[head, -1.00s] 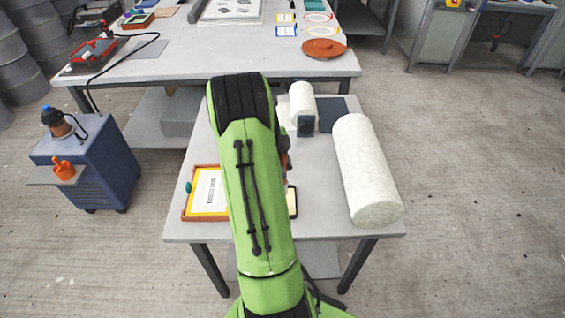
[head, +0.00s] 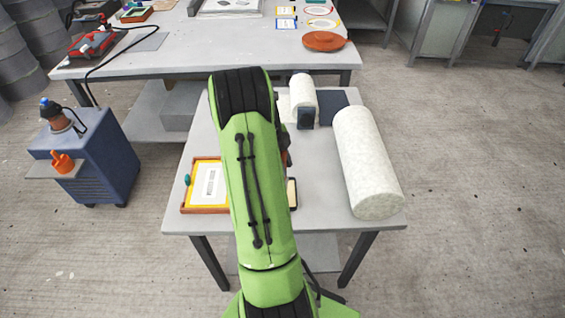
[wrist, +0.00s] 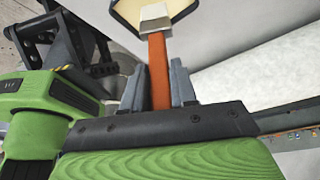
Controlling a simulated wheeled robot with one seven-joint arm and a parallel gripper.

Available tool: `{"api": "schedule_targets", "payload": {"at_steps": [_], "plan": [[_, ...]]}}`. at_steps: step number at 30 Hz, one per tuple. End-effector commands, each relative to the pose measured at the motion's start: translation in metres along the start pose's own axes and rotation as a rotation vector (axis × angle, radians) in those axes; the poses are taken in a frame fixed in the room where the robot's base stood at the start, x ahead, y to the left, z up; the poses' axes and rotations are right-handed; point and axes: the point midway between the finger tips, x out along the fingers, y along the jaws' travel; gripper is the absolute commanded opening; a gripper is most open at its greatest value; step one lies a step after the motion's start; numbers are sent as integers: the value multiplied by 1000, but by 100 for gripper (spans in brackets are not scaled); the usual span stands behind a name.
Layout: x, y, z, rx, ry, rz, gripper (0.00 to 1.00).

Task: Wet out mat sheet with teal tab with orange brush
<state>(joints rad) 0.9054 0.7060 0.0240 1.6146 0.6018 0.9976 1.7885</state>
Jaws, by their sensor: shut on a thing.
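My gripper (wrist: 162,88) is shut on the orange handle of the brush (wrist: 157,70) in the wrist view. The brush's metal collar and pale bristles point away, over or in front of a cream surface with a dark rim (wrist: 122,14); I cannot tell if they touch. At the table's left, a framed sheet (head: 208,182) with a yellow border lies in a red-brown frame. A teal tab (head: 187,180) shows at its left edge. The arm covers part of its right side.
A large white roll (head: 368,165) lies at the table's right, with a smaller white roll (head: 303,90) and a dark block (head: 306,118) behind. A cream, dark-rimmed item (head: 292,193) lies right of my arm. A blue cart (head: 95,165) stands left.

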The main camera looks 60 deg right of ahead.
Motion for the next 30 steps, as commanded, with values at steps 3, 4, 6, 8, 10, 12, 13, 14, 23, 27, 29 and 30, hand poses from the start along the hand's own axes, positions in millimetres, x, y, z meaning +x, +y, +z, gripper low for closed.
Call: {"api": "schedule_targets", "payload": {"at_steps": [3,4,6,8,10,12,13,14,23,27,29,30], "plan": [[2,0,1,0,0,0,0],[2,0,1,0,0,0,0],[3,0,1,0,0,0,0],[4,0,2,0,0,0,0],[4,0,2,0,0,0,0],[5,0,2,0,0,0,0],[5,0,2,0,0,0,0],[6,0,2,0,0,0,0],[7,0,3,0,0,0,0],[7,0,3,0,0,0,0],[7,0,3,0,0,0,0],[7,0,3,0,0,0,0]]}}
